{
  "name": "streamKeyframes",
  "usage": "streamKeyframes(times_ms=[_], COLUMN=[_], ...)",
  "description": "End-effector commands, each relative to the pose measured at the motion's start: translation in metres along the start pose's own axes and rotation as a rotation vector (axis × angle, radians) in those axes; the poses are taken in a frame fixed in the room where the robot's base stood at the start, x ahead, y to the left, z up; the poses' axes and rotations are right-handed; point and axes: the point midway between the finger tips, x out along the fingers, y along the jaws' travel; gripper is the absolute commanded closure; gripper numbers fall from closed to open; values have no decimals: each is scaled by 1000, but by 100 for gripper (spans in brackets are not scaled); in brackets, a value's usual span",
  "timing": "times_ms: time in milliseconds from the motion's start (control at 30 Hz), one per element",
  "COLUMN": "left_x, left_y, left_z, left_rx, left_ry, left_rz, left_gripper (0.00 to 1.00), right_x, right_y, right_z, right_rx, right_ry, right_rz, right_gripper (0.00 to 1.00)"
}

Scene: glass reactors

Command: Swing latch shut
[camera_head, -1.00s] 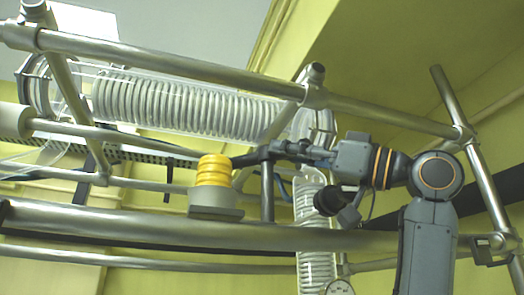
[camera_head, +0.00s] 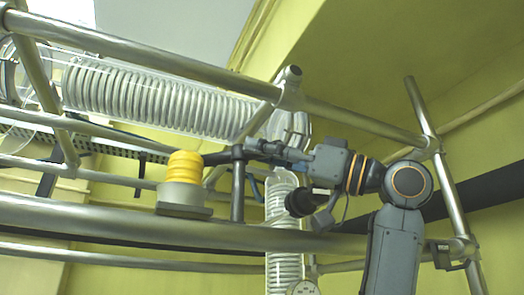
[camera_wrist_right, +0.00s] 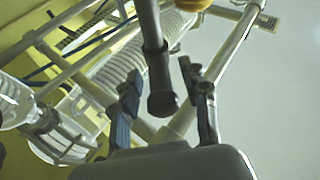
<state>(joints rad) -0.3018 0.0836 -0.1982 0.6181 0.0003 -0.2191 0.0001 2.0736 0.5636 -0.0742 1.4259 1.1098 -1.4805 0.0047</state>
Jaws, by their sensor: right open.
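A dark lever (camera_head: 217,157) runs from a yellow ribbed cap (camera_head: 184,166) to a dark upright bar (camera_head: 238,188). I take this lever and bar for the latch. My right gripper (camera_head: 262,148) is at the lever's right end, its arm coming in from the right. In the right wrist view my gripper (camera_wrist_right: 161,72) is open, with one finger on each side of a dark rod (camera_wrist_right: 151,25) that ends in a rounded knob. I cannot tell whether the fingers touch it. My left gripper is not in view.
The cap stands on a grey base (camera_head: 182,193) above a thick metal rail (camera_head: 110,222). More metal frame tubes (camera_head: 340,116) cross above and behind. A glass coil (camera_head: 150,97) lies behind the lever, and a glass column (camera_head: 282,230) hangs below my right gripper.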

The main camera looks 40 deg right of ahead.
Motion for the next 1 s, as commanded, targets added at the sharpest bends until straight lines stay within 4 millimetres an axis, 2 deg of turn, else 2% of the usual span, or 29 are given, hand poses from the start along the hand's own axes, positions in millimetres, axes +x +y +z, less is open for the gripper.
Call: streamKeyframes(times_ms=[300, 500, 700, 933, 967, 1000], left_x=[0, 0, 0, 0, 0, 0], left_y=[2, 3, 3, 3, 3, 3], left_z=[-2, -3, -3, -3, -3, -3], left_rx=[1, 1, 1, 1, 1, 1], left_ry=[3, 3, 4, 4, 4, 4], left_rz=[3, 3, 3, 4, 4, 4], left_gripper=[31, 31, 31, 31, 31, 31], right_x=[-66, -99, -112, -113, -113, -112], right_y=[1, 1, 0, 0, 0, 0], right_z=[0, -1, 0, 0, 0, -1], right_rx=[-3, -1, -1, -1, -1, -3], right_ry=[3, 3, 1, 2, 2, 2], right_rz=[6, 4, 2, 1, 1, 1], right_gripper=[55, 55, 55, 55, 57, 65])
